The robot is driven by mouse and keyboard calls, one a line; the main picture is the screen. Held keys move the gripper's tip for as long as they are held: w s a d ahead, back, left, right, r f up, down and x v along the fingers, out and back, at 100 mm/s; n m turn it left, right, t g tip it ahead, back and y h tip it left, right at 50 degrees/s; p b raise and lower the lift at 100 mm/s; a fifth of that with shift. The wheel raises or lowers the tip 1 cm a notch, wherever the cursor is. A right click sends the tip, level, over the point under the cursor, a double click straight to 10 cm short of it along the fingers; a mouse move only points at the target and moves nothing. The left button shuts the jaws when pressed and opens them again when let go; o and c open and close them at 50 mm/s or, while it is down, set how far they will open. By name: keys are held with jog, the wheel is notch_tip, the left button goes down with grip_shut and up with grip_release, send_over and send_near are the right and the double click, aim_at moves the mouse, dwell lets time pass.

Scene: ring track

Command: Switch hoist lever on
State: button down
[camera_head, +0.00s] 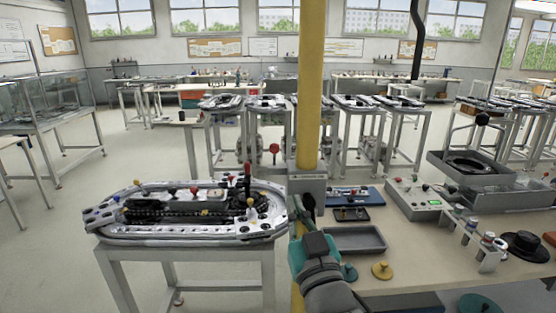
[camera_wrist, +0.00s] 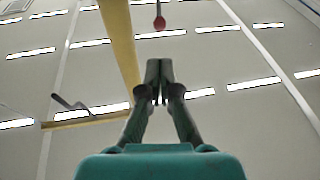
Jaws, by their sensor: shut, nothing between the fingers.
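A lever with a red ball knob (camera_head: 275,149) stands just left of the yellow post (camera_head: 310,90), near a grey box (camera_head: 307,188) on that post. Its dark stem is short and thin in the head view. In the wrist view a red knob (camera_wrist: 159,22) shows at the top, just beyond my fingertips and apart from them. My gripper (camera_wrist: 159,68) is shut and empty, its fingers pointing towards that knob. In the head view my gripper (camera_head: 308,203) is small and dark, low in front of the grey box. I cannot tell the lever's on or off side.
A track fixture (camera_head: 100,218) on a stand is at the left. The workbench (camera_head: 410,262) at the right holds a grey tray (camera_head: 355,240), a control box (camera_head: 415,200) and a black hat (camera_head: 523,245). A hook (camera_wrist: 72,102) hangs by a yellow beam (camera_wrist: 95,115) overhead.

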aim_at(275, 152)
jog(key=shift+r, duration=0.1)
dwell(0.3)
jog(key=x, duration=1.4)
jog(key=shift+a, duration=0.15)
